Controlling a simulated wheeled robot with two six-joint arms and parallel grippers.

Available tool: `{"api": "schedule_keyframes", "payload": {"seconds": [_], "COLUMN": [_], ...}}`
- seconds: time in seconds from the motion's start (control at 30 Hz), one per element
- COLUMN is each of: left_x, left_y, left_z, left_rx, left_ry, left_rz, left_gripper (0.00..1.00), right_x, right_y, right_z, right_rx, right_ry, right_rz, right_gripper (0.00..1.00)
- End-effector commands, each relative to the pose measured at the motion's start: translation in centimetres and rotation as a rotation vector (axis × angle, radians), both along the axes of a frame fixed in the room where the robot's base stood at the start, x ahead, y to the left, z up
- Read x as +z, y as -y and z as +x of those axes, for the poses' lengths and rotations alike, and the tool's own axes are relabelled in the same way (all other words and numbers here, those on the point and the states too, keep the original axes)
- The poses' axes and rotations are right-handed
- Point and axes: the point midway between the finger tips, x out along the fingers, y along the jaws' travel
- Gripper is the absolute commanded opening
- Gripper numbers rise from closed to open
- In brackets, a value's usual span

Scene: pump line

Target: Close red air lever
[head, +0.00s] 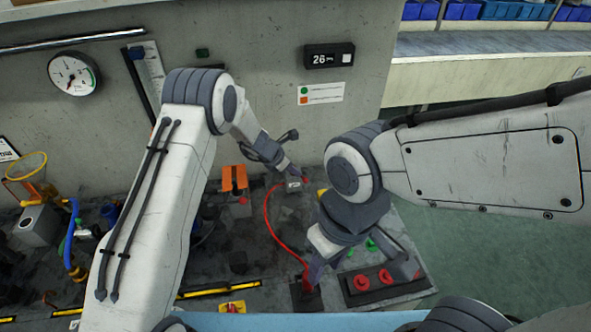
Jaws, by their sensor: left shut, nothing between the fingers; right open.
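A small red piece (305,180), which looks like the air lever, shows at the tip of my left gripper (297,173). It sits by a small grey block (293,186) at the back of the bench; its exact angle is too small to tell. My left gripper is shut and empty, right beside the red piece; I cannot tell whether they touch. A red hose (267,213) curves from near the block towards the front. My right gripper (361,268) is open and empty over the front right of the bench, with its left finger close to a red fitting (307,284).
A dark panel with red knobs (361,282) lies below my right gripper, with green parts (371,244) behind it. The wall (270,70) carries a gauge (74,74) and a display (329,57).

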Motion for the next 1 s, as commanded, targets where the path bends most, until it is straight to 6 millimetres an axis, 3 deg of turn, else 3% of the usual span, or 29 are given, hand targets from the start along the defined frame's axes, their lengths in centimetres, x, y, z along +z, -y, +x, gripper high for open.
{"api": "schedule_keyframes", "payload": {"seconds": [0.5, 1.0], "left_x": [-0.6, -0.7], "left_y": [0.3, 0.8], "left_z": [0.2, 0.3], "left_rx": [0.002, 0.083], "left_ry": [0.0, 0.001], "left_rz": [-0.001, 0.0], "left_gripper": [0.0, 0.0], "right_x": [0.1, -1.0], "right_y": [0.0, 0.0], "right_z": [0.0, 0.0], "right_rx": [0.0, 0.001], "right_ry": [0.0, 0.0], "right_rz": [0.0, 0.0], "right_gripper": [0.43, 0.43]}}
